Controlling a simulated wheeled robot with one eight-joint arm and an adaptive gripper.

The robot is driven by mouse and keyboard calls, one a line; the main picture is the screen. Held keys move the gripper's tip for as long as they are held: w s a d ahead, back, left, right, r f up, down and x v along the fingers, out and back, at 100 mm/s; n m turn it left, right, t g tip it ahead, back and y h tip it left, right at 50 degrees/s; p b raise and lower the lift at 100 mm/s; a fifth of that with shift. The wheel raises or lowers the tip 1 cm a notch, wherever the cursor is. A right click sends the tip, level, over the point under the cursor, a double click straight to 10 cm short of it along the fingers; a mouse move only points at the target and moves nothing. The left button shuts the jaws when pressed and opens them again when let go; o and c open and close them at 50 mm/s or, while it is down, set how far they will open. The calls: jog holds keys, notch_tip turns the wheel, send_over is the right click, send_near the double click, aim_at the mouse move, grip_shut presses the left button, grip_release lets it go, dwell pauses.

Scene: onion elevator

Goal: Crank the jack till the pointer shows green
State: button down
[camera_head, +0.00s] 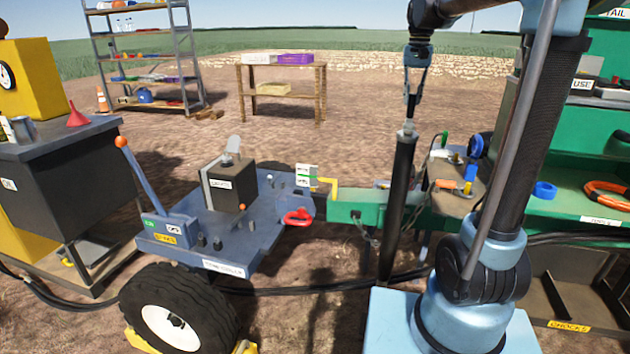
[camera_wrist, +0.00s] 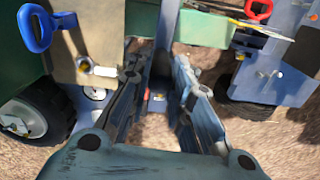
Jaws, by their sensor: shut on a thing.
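The jack (camera_head: 398,205) looks like a tall dark post with a pale top piece, upright at the trailer's green drawbar (camera_head: 355,205). My gripper (camera_head: 412,98) points down right above it, at the pale top piece. In the wrist view my gripper's (camera_wrist: 158,75) two fingers sit either side of a dark upright part. I take it to be the jack's crank; the fingers hide most of the contact. A white card with green marks (camera_head: 306,175) stands by the hitch. I cannot make out a pointer or its reading.
A blue-grey trailer deck (camera_head: 205,235) with a dark box (camera_head: 228,183) and a red handle (camera_head: 298,217) is left of the jack. A green machine (camera_head: 575,145) stands right. A dark hose (camera_head: 330,288) crosses the ground.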

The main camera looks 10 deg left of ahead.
jog(key=shift+d+m, duration=0.4)
jog(key=shift+d, duration=0.05)
jog(key=shift+s, duration=0.1)
jog(key=shift+w+a+n, duration=0.2)
jog(key=shift+a+n, duration=0.4)
jog(key=shift+a, duration=0.05)
dwell(0.3)
jog(key=c, duration=1.3)
grip_release()
jog(key=shift+r, duration=4.5)
